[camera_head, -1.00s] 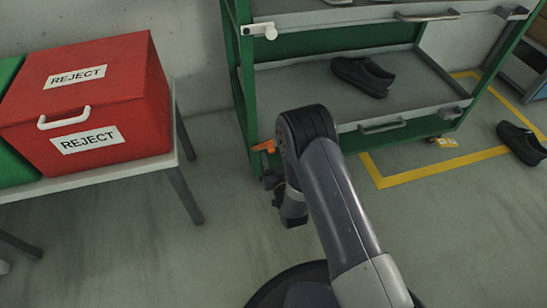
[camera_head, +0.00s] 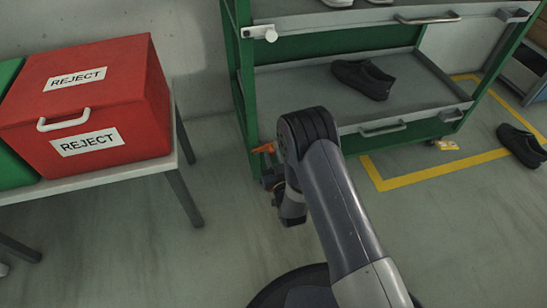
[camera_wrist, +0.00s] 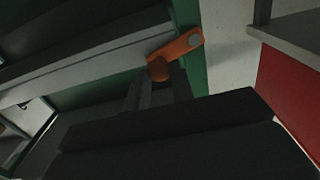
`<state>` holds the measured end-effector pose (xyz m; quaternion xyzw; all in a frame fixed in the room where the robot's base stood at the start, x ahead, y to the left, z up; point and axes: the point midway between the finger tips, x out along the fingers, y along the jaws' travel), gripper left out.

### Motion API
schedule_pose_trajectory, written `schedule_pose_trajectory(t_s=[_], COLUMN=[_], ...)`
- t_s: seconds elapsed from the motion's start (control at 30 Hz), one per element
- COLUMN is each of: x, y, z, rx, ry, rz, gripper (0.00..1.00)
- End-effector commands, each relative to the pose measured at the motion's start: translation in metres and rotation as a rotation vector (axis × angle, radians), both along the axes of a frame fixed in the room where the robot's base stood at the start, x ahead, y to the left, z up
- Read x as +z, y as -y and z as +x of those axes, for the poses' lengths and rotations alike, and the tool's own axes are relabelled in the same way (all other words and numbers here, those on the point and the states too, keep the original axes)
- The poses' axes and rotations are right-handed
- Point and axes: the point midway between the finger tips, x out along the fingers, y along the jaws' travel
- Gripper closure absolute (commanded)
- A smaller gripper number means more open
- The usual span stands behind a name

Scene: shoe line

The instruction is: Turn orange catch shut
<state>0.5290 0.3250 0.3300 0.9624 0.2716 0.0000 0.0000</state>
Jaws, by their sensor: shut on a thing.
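The orange catch (camera_head: 263,148) is on the lower front left corner of the green rack (camera_head: 243,95), low beside the lower drawer. In the wrist view the orange catch (camera_wrist: 178,52) has a flat arm reaching up to the right and a round knob end. My gripper (camera_wrist: 160,84) is shut on that knob end, with its two dark fingers on either side. In the head view my arm and wrist hide most of the gripper, just below the catch.
A red REJECT box (camera_head: 90,105) stands on a table (camera_head: 100,178) at the left. A black shoe (camera_head: 362,78) lies on the lower shelf. Another black shoe (camera_head: 520,144) is on the floor at right. The floor between table and rack is clear.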

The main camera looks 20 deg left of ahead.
Motion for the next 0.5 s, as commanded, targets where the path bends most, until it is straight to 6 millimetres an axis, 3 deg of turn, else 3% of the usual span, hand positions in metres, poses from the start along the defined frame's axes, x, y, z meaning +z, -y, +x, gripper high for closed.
schedule_pose_trajectory(t_s=[0.5], x=[-0.014], y=[0.003], z=[0.001], rx=[-0.001], ry=[-0.147], rz=[0.24], gripper=[1.0])
